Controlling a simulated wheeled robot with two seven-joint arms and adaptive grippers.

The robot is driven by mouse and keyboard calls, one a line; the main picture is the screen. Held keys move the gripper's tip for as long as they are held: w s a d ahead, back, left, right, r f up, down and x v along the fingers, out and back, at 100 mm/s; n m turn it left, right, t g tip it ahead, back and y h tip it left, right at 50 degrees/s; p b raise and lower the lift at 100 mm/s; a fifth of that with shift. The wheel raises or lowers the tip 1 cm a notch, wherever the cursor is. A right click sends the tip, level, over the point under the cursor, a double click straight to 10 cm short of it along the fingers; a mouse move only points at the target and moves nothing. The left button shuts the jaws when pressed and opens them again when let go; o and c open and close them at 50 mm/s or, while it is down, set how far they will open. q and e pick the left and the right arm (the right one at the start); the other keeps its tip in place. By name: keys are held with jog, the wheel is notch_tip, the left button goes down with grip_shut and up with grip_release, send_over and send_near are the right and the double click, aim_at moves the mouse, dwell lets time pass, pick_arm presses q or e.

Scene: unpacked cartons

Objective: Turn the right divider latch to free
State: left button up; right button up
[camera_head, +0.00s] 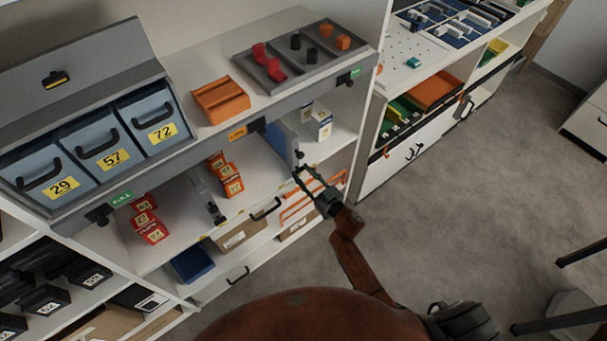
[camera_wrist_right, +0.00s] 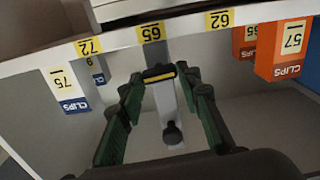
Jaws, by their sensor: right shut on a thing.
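The right divider (camera_head: 281,140) is a blue-grey upright panel on the middle shelf, with dark fittings at its front edge. My right gripper (camera_head: 302,174) is at that front edge. In the right wrist view the right gripper (camera_wrist_right: 159,80) has its fingers around the black latch with a yellow stripe (camera_wrist_right: 158,72) at the end of the grey divider (camera_wrist_right: 166,102). It is shut on the latch. A round black knob (camera_wrist_right: 172,133) sits further along the divider. The fingers hide the latch's sides, and its exact turn is hard to tell. My left gripper is not in view.
Another divider (camera_head: 203,193) stands to the left, with orange-red boxes (camera_head: 231,181) between the two. White-and-blue boxes (camera_head: 320,123) stand right of the right divider. Below are cardboard cartons (camera_head: 238,234).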

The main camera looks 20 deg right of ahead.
jog(key=n+b, duration=0.1)
jog(key=n, duration=0.3)
jog(key=n+b, duration=0.1)
jog(key=n, duration=0.3)
jog(key=n+b, duration=0.1)
jog(key=n, duration=0.4)
jog(key=shift+s+a+f, duration=0.1)
jog(key=shift+a+f, duration=0.05)
jog(key=shift+f, duration=0.15)
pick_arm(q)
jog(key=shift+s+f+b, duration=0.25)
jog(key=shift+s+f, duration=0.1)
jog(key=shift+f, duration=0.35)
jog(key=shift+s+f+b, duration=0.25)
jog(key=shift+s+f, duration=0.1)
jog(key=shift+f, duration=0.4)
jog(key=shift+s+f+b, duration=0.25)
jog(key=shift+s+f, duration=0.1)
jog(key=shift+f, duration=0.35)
pick_arm(e)
jog(key=shift+n, duration=2.1)
jog(key=o, duration=1.2)
jog(key=shift+c, duration=0.2)
jog(key=shift+r, duration=0.1)
